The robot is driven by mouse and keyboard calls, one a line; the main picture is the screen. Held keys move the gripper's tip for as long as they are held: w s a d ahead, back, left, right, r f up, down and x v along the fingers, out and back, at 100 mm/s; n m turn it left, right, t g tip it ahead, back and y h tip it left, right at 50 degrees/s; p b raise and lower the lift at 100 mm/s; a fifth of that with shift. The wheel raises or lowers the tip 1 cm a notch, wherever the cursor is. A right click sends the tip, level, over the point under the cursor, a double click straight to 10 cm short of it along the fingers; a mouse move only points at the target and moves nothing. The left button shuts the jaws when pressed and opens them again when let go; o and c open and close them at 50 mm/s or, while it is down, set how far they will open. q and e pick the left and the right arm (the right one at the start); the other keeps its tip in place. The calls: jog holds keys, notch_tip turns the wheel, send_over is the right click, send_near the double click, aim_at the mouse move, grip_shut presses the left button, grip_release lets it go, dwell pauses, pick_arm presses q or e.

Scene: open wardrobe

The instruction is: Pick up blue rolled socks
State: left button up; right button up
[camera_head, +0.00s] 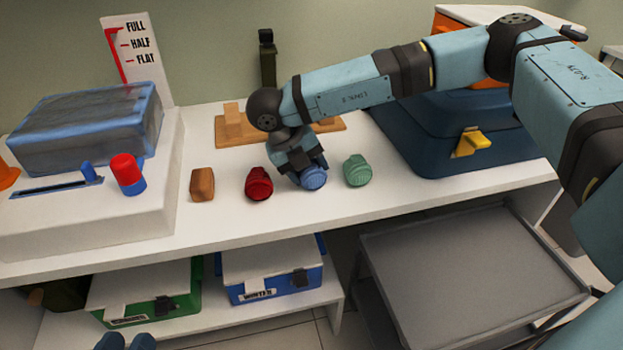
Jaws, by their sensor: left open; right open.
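The blue rolled socks (314,179) sit on the white shelf top, between the red rolled socks (259,185) and the green rolled socks (357,171). My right gripper (306,174) reaches in from the right and points down at the blue socks. It is open, with its fingers at or around them, and it hides their upper left part. Contact cannot be told.
A brown block (202,185) stands left of the red socks. A white machine (60,215) with a red knob fills the left. A wooden stand (232,127) is behind, and a dark blue case (450,125) is at right. Green and blue bins stand below.

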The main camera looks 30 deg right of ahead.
jog(key=shift+d+f, duration=0.1)
jog(key=shift+f, duration=0.05)
jog(key=c, duration=0.6)
